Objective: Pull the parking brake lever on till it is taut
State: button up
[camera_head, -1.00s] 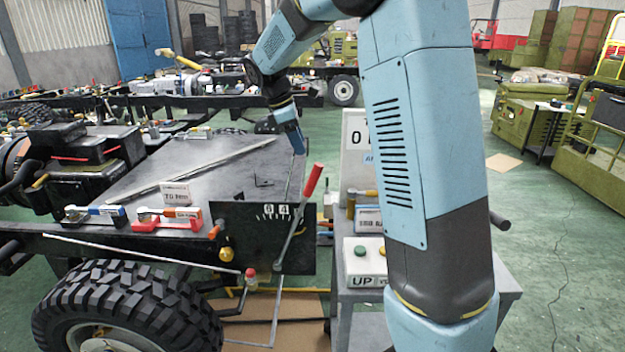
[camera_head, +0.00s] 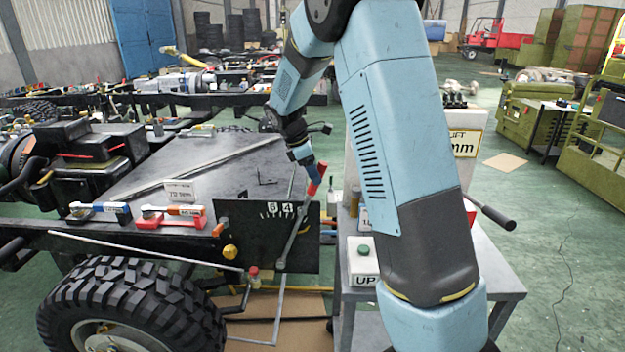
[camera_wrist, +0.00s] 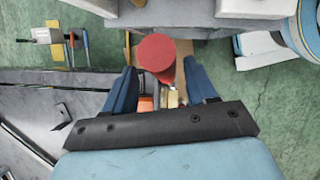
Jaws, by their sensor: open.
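The parking brake lever (camera_head: 299,221) is a grey bar with a red grip (camera_head: 317,179), leaning up and to the right beside a black plate with number marks (camera_head: 250,243). My gripper (camera_head: 308,168) is at the top of the red grip in the head view. In the wrist view the red grip (camera_wrist: 157,58) shows end-on between the two blue fingers of my gripper (camera_wrist: 161,82). The fingers are apart, with a gap on each side of the grip. The lower part of the lever is mostly hidden in the wrist view.
A grey cart (camera_head: 505,285) with a white UP button box (camera_head: 363,262) stands close on the right.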

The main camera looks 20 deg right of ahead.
jog(key=shift+x, duration=1.45)
jog(key=shift+c, duration=0.5)
jog(key=shift+r, duration=0.2)
grip_shut()
